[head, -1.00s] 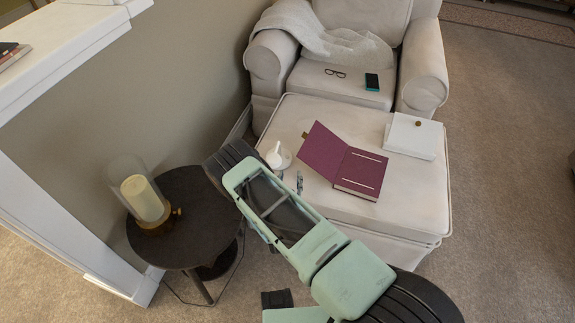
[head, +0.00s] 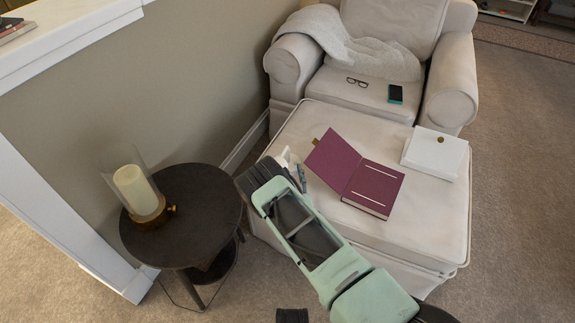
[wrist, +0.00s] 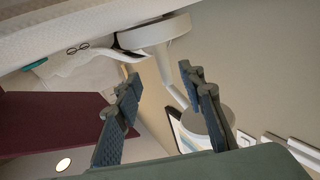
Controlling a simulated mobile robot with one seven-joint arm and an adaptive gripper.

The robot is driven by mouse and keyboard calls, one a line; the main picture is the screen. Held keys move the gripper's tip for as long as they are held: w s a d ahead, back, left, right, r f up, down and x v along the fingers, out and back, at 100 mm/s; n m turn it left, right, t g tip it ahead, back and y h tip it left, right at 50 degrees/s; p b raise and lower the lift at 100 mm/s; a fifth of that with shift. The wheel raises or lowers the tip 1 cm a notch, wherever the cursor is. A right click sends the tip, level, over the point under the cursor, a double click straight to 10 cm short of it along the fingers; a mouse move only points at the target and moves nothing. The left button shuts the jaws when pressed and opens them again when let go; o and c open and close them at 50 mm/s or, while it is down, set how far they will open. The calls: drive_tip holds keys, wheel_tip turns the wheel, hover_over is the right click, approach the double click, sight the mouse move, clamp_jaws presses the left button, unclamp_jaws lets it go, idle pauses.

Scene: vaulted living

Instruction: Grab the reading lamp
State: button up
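The white reading lamp (wrist: 167,72) fills the middle of the wrist view. It has two round white parts joined by a thin stem. In the head view only a small white part of the lamp (head: 284,156) shows at the ottoman's left edge, mostly hidden behind my gripper (head: 262,176). In the wrist view my gripper (wrist: 160,76) is open, with its two dark ridged fingers well apart. The lamp's stem shows between and beyond the fingers. I cannot tell how far off it is, and no grip on it shows.
The ottoman (head: 400,240) also bears an open purple book (head: 374,187) and a white box (head: 435,153). A dark round side table (head: 205,200) with a glass candle holder (head: 137,190) stands at left. The armchair (head: 450,95) holds glasses (head: 357,81) and a phone (head: 395,93).

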sight(287, 157)
drive_tip(key=shift+w+a+b, duration=0.25)
drive_tip(key=shift+w, duration=0.7)
drive_tip(key=shift+w+a+b, duration=0.25)
drive_tip(key=shift+w+a, duration=0.05)
drive_tip(key=shift+w, duration=0.7)
drive_tip(key=shift+w+a+b, duration=0.25)
drive_tip(key=shift+w, duration=0.7)
clamp_jaws()
drive_tip(key=shift+r, duration=0.15)
